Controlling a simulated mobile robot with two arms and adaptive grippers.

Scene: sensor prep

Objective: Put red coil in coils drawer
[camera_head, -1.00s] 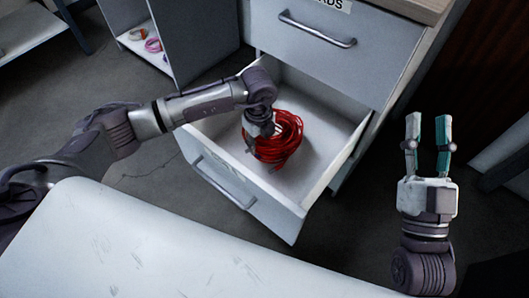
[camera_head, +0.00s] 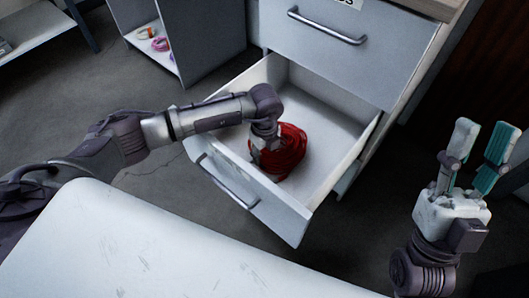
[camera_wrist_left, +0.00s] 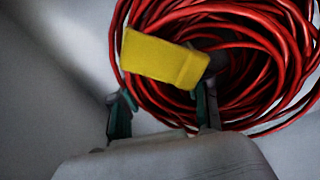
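The red coil (camera_head: 284,152) is inside the pulled-out lower drawer (camera_head: 328,104), near its front. My left gripper (camera_head: 264,142) reaches down into the drawer at the coil's left side; the arm hides part of the coil. In the left wrist view, its teal fingers (camera_wrist_left: 163,108) stand on either side of the coil's bundled strands (camera_wrist_left: 255,55), which fill the gap between them. A yellow tag (camera_wrist_left: 160,60) lies over the strands. Whether the coil touches the drawer floor is hard to tell. My right gripper (camera_head: 478,158) is open and empty, outside the drawer at the right.
A closed drawer (camera_head: 318,35) with a bar handle sits above the open one. A white surface (camera_head: 130,245) fills the near left. An open cabinet (camera_head: 150,38) with small coloured rings (camera_head: 160,44) stands at the back left. Much of the open drawer's back is bare.

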